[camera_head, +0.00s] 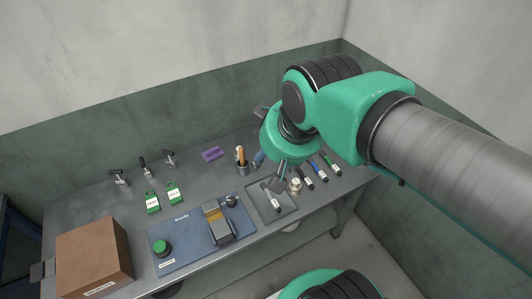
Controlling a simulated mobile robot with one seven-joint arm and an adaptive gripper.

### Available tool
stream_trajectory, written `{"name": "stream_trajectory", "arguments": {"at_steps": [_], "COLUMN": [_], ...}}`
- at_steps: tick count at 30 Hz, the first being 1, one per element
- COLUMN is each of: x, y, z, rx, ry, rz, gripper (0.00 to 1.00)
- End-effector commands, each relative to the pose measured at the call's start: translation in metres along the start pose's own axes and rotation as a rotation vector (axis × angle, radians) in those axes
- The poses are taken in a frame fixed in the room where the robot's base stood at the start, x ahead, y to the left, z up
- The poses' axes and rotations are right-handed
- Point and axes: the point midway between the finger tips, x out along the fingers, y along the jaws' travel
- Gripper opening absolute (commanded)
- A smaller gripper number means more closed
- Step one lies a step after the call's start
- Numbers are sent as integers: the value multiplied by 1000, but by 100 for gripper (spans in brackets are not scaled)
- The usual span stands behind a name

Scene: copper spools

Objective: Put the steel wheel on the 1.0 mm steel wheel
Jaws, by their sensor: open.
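A small round, pale metallic piece (295,185) stands on the bench just right of the grey tray; it may be a steel wheel, but it is too small to be sure. A dark-handled piece with a white label (271,197) lies in the grey tray (285,212). My gripper (279,181) points down over the tray's back right part, open, close to the metallic piece in the picture. I see nothing held in it, and the height above the bench is unclear. No 1.0 mm marking is readable.
A blue mat (190,251) carries a grey and yellow device (217,223) and a green button (161,248). Green tags (152,202), a brown box (93,257), a purple block (212,154), a tool cup (242,168) and several labelled markers (320,171) stand around.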

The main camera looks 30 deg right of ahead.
Motion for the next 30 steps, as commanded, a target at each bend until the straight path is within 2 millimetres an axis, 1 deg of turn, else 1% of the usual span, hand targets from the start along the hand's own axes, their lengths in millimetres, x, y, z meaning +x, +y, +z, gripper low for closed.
{"name": "stream_trajectory", "arguments": {"at_steps": [3,6,30], "x": [-12,-16,-18], "y": [-7,-10,-11], "z": [10,15,17], "rx": [12,20,24], "ry": [23,32,35], "rz": [-9,-13,-14], "gripper": [45,45,45]}}
